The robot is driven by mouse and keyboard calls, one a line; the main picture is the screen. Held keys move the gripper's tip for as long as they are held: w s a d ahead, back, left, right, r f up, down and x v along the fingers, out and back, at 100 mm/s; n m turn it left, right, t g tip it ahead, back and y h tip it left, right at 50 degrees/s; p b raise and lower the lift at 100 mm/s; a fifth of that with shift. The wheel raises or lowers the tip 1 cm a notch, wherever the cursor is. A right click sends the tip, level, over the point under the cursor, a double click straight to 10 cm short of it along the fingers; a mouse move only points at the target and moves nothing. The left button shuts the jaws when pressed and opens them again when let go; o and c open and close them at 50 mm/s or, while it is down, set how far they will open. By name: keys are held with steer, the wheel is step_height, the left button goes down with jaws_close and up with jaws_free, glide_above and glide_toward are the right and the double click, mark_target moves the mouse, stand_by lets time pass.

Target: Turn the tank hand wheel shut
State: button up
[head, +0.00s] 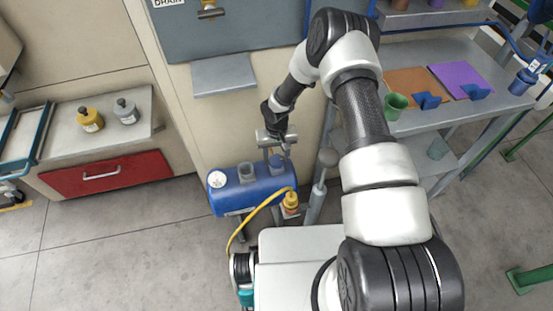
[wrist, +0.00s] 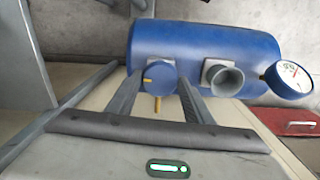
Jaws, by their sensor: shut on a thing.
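The blue tank (head: 250,194) lies on its side on a stand, in front of the beige cabinet wall. It also shows at the top of the wrist view (wrist: 205,45). The round blue hand wheel (wrist: 159,74) is on the tank, with a yellow mark near its left side. My gripper (wrist: 159,82) has one finger on each side of the wheel and is shut on it. In the head view my gripper (head: 278,149) points down at the tank's right end. A yellow tab (wrist: 158,104) shows just below the wheel.
A grey open funnel (wrist: 222,77) stands beside the wheel, then a white dial gauge (wrist: 290,78). A yellow fitting with a hose (head: 290,204) is at the tank's right. A grey workbench (head: 440,75) stands right; a red drawer (head: 107,174) is left.

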steer(key=m+b, duration=0.2)
steer(key=m, duration=0.2)
steer(key=shift+f+m+b, duration=0.1)
steer(key=shift+m+b, duration=0.2)
steer(key=shift+b, duration=0.05)
steer(key=m+b, duration=0.2)
steer(key=m, duration=0.2)
steer(key=shift+m, duration=0.3)
steer(key=m+b, duration=0.1)
steer(key=m, duration=0.3)
steer(key=shift+m, duration=2.1)
steer(key=o, duration=1)
steer(key=shift+o, duration=0.2)
